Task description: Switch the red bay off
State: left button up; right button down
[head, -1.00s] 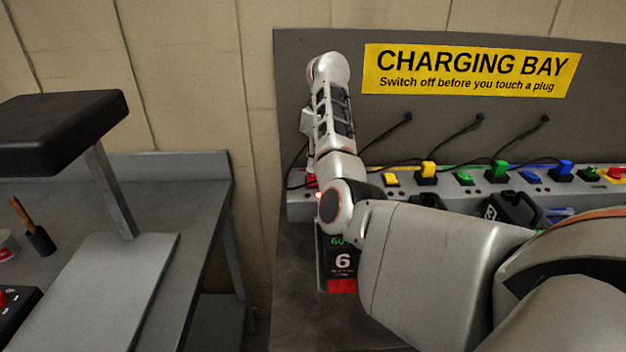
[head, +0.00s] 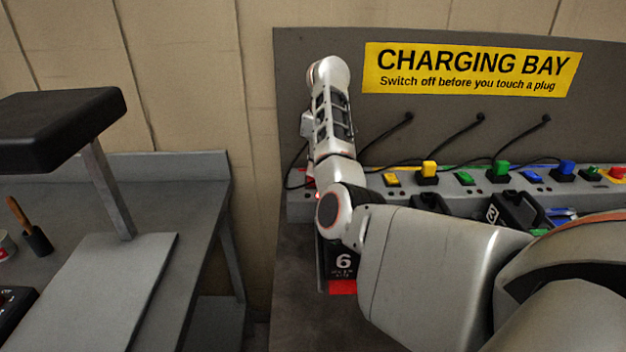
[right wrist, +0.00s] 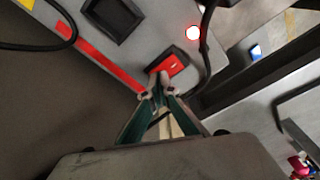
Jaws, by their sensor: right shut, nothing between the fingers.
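The red bay's rocker switch (right wrist: 173,66) sits in a black frame on the grey panel in the right wrist view. A round red lamp (right wrist: 193,32) beside it is lit. My right gripper (right wrist: 158,88) is shut and empty, its fingertips at the near edge of the switch; I cannot tell whether they touch it. A red stripe (right wrist: 100,62) runs along the panel. In the head view only a sliver of the red bay (head: 306,179) shows behind my right arm, which hides the switch and the fingertips. My left gripper is out of view.
Yellow (head: 428,169), green (head: 501,167) and blue (head: 567,167) plugs stand along the charging strip to the right, with black cables. A battery marked 6 (head: 343,262) stands below my arm. A black cable (right wrist: 207,60) runs close to the switch. A grey bench (head: 190,215) is at left.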

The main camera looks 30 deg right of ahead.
jog(key=shift+r+p, duration=2.4)
jog(key=shift+r, duration=1.05)
